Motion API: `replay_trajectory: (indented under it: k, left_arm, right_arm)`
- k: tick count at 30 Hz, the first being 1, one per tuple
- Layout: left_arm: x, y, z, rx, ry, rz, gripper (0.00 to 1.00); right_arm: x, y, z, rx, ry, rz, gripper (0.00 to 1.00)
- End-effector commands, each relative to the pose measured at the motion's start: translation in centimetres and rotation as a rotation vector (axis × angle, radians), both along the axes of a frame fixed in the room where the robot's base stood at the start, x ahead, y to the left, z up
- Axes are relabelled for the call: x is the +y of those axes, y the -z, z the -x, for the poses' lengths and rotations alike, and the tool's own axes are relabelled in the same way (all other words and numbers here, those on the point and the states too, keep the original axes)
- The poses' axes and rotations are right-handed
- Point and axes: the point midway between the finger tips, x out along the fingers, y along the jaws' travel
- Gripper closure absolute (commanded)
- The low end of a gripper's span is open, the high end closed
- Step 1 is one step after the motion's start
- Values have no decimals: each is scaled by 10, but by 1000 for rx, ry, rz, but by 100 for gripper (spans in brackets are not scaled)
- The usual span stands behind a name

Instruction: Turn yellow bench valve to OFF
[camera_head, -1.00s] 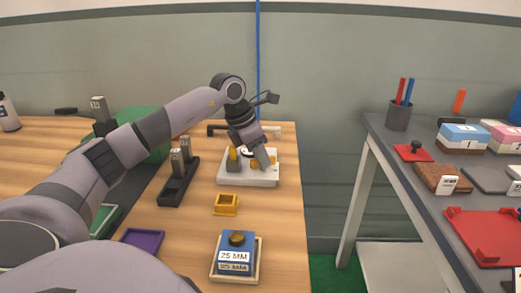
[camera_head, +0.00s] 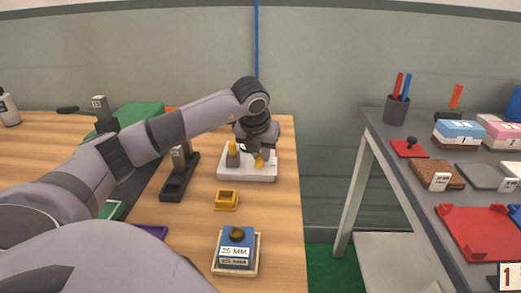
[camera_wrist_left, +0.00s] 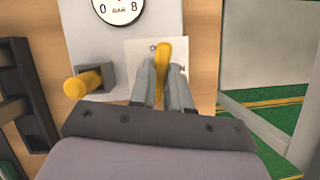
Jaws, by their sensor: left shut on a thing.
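The yellow valve handle (camera_wrist_left: 161,60) sits on a white plate (camera_wrist_left: 139,50) with partly hidden lettering in the left wrist view. My left gripper (camera_wrist_left: 162,75) has one finger on each side of the handle and is shut on it. The handle points roughly along the fingers. In the head view, the valve handle (camera_head: 259,160) shows on the right part of a white bench unit (camera_head: 247,174), with my left gripper (camera_head: 257,152) over it, partly hiding it. My right gripper is not in view.
A yellow knob in a grey block (camera_wrist_left: 84,84) stands left of the valve, and a round gauge (camera_wrist_left: 119,8) is beyond it. A dark holder (camera_head: 174,188), a small yellow tray (camera_head: 226,201) and a blue block (camera_head: 236,252) are on the wooden bench. A grey table (camera_head: 400,180) stands right, across a gap.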

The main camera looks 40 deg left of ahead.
Motion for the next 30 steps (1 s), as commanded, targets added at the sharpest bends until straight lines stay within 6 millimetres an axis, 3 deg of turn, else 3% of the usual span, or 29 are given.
replay_trajectory:
  k: [12,30]
  left_arm:
    - [-1,0,-1,0,-211,1,100]
    - [-1,0,-1,1,-249,2,100]
  right_arm:
    - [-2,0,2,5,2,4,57]
    - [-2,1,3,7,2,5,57]
